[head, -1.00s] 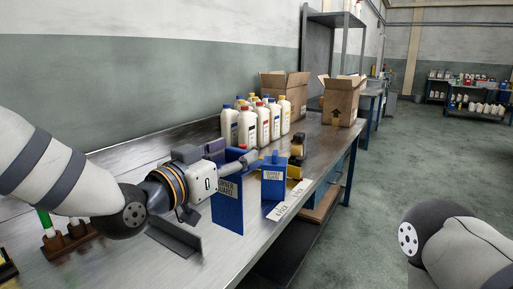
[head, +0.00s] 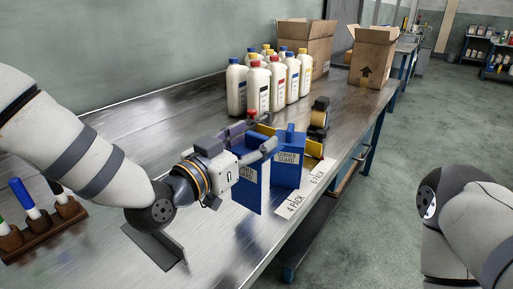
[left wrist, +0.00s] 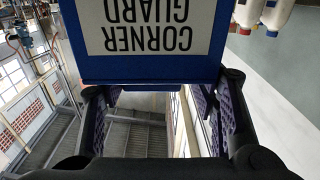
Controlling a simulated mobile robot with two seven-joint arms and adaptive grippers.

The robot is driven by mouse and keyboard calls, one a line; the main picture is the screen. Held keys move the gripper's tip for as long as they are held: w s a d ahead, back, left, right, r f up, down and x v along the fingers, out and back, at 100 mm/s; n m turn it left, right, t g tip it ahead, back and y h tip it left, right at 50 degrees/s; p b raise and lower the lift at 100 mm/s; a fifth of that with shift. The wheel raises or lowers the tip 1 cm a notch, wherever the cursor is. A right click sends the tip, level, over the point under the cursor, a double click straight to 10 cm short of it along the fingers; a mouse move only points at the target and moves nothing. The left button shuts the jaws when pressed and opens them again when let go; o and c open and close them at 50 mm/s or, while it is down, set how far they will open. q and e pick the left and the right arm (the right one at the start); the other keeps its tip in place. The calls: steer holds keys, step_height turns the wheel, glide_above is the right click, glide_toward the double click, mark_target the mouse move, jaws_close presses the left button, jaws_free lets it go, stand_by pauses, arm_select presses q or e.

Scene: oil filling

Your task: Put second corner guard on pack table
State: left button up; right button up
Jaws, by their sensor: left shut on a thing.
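My left gripper (head: 258,150) is shut on a blue corner guard (head: 249,192) with a white label, held upright over the front part of the metal pack table (head: 130,140). In the left wrist view the held corner guard (left wrist: 150,65) fills the top middle between the fingers, its label upside down. Another blue corner guard (head: 288,168) stands upright just right of the held one. I cannot tell if the two touch, or if the held one's lower edge touches the table. My right arm shows at the right edge, its gripper out of view.
Several white bottles (head: 258,90) and two open cardboard boxes (head: 372,60) stand farther back. A tape dispenser (head: 319,115) and a "4 PACK / 6 PACK" strip (head: 306,192) lie near the front edge. A grey metal angle (head: 155,247) and marker rack (head: 45,228) are at left.

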arm_select(q)
step_height(320, 180, down, 6)
steer(key=w+b, duration=0.1)
steer(key=w, duration=0.1)
steer(key=shift+d+r+b, duration=0.15)
steer(key=shift+b, duration=0.25)
steer(key=shift+s+r, duration=0.15)
steer(key=shift+r, duration=0.05)
steer(key=shift+c, duration=0.7)
steer(key=shift+s+r, duration=0.4)
steer(key=o, duration=1.7)
steer(key=shift+w, duration=0.25)
arm_select(e)
steer(key=shift+s+d+f+g, duration=0.1)
steer(key=shift+s+f+g, duration=0.15)
steer(key=shift+s+f, duration=0.3)
steer(key=shift+s+d+f+g, duration=0.1)
steer(key=shift+s+f+g, duration=0.2)
steer(key=shift+f, duration=0.4)
arm_select(q)
steer(key=shift+s+r, duration=0.1)
